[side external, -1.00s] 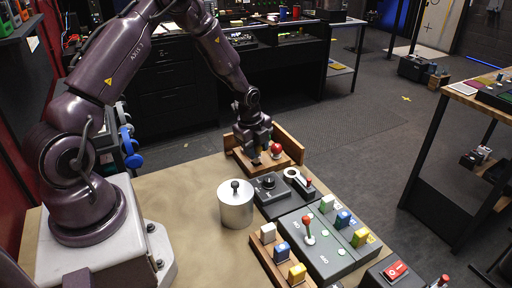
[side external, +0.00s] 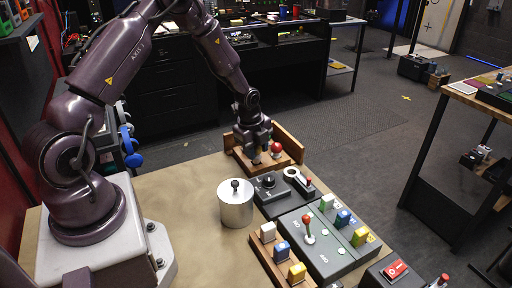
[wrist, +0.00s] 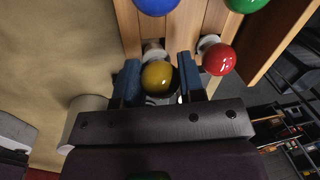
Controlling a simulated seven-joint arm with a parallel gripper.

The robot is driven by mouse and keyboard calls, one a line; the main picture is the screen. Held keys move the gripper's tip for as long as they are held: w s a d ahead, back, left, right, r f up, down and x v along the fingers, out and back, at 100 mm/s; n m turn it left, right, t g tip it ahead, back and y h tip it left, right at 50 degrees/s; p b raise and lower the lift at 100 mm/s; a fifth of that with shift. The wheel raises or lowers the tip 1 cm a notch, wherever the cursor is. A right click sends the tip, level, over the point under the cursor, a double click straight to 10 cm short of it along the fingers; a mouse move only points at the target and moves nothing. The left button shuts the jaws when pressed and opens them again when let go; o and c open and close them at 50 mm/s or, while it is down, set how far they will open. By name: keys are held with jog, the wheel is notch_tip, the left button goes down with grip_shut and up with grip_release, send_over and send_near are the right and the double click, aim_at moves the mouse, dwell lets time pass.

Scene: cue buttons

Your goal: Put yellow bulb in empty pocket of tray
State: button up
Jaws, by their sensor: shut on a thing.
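The yellow bulb (wrist: 158,77) is between the two blue-padded fingers of my gripper (wrist: 157,83) in the wrist view, and the gripper is shut on it. A pale base shows just beyond the bulb. The wooden tray (wrist: 214,20) lies below and beyond it, with a red bulb (wrist: 219,60) to the right and a blue bulb (wrist: 157,4) and green bulb (wrist: 244,3) at the top edge. In the side view my gripper (side external: 257,152) is low over the tray (side external: 287,161), left of the red bulb (side external: 276,147). I cannot tell whether the yellow bulb's base touches the tray.
A raised wooden board (side external: 289,142) stands along the tray's far side. A dark box with a knob (side external: 268,182) and a metal canister (side external: 236,206) stand nearer the camera. A panel with a red-topped lever (side external: 308,230) is further right. Bare tabletop (side external: 185,190) lies left.

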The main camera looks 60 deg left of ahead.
jog(key=shift+f, duration=0.9)
dwell(0.6)
jog(key=o, duration=1.1)
jog(key=shift+o, duration=0.2)
jog(key=shift+r, duration=0.1)
jog(key=shift+r, duration=3.4)
